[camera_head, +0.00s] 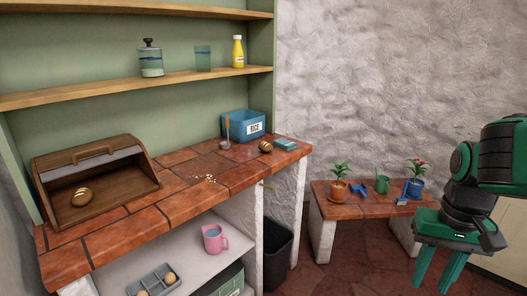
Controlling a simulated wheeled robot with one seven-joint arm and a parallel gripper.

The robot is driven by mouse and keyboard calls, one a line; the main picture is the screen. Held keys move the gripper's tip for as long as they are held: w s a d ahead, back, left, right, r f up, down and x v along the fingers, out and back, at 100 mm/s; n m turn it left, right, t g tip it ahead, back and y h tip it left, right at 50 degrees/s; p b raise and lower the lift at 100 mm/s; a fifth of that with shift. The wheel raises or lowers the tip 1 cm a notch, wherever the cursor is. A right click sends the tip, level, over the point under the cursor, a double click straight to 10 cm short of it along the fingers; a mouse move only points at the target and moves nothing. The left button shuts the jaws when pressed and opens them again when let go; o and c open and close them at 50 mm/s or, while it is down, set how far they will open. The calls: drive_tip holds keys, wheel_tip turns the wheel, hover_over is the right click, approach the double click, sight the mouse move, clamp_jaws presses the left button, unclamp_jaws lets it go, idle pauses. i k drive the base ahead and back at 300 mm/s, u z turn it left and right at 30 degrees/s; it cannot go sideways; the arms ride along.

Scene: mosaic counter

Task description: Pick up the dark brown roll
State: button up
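A brown roll with lighter stripes (82,197) lies inside the open wooden bread box (125,204) at the left of the tiled counter. Another small brown striped roll (265,146) lies on the counter near its right end, beside the blue bin. I cannot tell for sure which of the two is the darker. My gripper (436,277) is at the lower right, pointing down, far from both rolls. Its green fingers are apart with nothing visible between them; their tips are near the picture's lower edge.
A blue rice bin (243,126), a ladle (226,133) and a teal block (285,145) stand near the right roll. Crumbs (205,178) lie mid-counter. A low bench (330,211) holds plants.

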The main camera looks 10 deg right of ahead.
sight(265, 147)
drive_tip(key=u, duration=0.05)
drive_tip(key=i, duration=1)
drive_tip(key=z, duration=0.05)
